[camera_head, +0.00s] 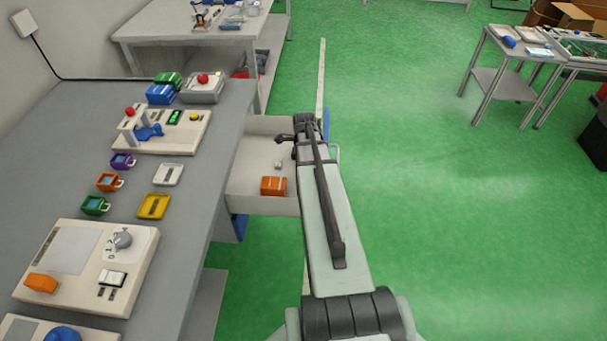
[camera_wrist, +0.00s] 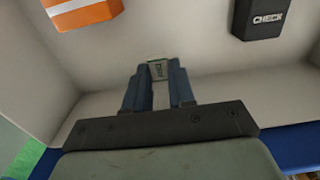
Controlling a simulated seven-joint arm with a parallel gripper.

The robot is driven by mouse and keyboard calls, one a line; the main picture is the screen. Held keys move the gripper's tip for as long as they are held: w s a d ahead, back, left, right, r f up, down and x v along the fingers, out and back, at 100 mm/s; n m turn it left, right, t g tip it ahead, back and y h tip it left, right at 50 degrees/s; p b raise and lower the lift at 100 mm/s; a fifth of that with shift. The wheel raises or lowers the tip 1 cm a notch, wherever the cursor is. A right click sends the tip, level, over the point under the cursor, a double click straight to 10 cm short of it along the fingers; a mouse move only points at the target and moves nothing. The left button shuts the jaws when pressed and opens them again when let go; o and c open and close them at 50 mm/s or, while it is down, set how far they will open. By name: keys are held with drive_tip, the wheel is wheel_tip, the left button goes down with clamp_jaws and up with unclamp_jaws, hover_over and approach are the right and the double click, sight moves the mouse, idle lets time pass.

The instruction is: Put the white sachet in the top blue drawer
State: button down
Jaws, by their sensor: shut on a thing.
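My gripper (camera_wrist: 158,72) is shut on a small pale sachet (camera_wrist: 157,69) with dark print, held at the fingertips. In the head view a small white patch (camera_head: 278,165) shows at the same place, between the orange box and a dark thing; my arm hides most of the gripper there. The open drawer (camera_head: 248,168) has a pale inside and blue parts; its floor (camera_wrist: 205,58) lies beyond the fingertips in the wrist view. I cannot tell whether the sachet touches the floor.
An orange box (camera_head: 273,186) lies in the drawer and shows in the wrist view (camera_wrist: 85,12). A black box marked CHECK (camera_wrist: 262,18) is at the other side. The grey bench (camera_head: 190,215) on the left holds panels and several small coloured bins.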

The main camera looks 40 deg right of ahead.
drive_tip(key=shift+f, duration=1.9)
drive_tip(key=shift+f, duration=0.1)
drive_tip(key=c, duration=1)
unclamp_jaws()
drive_tip(key=shift+o, duration=0.2)
wheel_tip(320, 180, up, 12)
drive_tip(key=shift+r, duration=0.15)
